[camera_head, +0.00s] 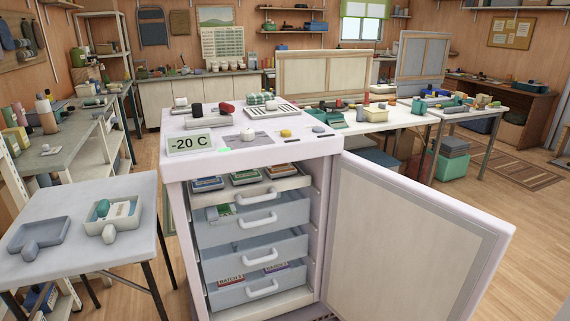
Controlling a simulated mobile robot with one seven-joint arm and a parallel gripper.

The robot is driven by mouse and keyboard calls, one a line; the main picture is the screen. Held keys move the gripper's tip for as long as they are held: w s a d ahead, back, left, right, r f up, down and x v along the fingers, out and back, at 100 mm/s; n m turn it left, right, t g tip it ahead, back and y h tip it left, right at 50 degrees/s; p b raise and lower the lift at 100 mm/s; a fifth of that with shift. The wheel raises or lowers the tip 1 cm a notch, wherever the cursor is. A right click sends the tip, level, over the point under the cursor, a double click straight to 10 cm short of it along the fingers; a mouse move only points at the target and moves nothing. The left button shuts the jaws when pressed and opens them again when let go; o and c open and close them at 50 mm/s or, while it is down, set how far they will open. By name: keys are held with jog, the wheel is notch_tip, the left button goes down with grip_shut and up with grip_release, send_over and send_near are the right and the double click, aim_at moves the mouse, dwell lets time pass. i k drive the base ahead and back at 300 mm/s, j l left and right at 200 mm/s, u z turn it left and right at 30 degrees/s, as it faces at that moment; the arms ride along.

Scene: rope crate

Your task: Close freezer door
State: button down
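The white freezer (328,190) stands upright in the middle of the view, with a "-20 C" sign on its top. Its door (405,245) is wide open, swung out to the right, hinged on the cabinet's right side. The door's pale inner panel faces me. Inside are an upper shelf holding several small boxes and several grey drawers (258,245) with white handles. The top drawer (255,220) appears to stick out a little. My gripper is not in view.
A grey table (75,215) with two small trays stands to the left of the freezer. Cluttered white tables (400,117) stand behind on the right. Wooden floor (535,250) is clear to the right of the door. Small items sit on the freezer top.

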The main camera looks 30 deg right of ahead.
aim_at(398, 247)
jog(key=k+l+u, duration=0.2)
jog(key=l, duration=0.3)
jog(key=l+u, duration=0.15)
jog(key=l, duration=0.35)
jog(key=k+l, duration=0.1)
jog(key=l, duration=0.3)
jog(key=k+l+u, duration=0.1)
jog(key=l, duration=0.3)
jog(key=k+l, duration=0.15)
jog(key=l, duration=0.25)
jog(key=k+l+u, duration=0.1)
jog(key=l, duration=0.3)
jog(key=k+l+u, duration=0.1)
jog(key=l, duration=0.3)
jog(key=k+l, duration=0.15)
jog(key=l, duration=0.25)
jog(key=k+l, duration=0.15)
jog(key=l, duration=0.2)
jog(key=k+l, duration=0.15)
jog(key=l, duration=0.25)
jog(key=k+l, duration=0.15)
jog(key=l, duration=0.25)
jog(key=k+l+z, duration=0.35)
jog(key=i+l, duration=0.05)
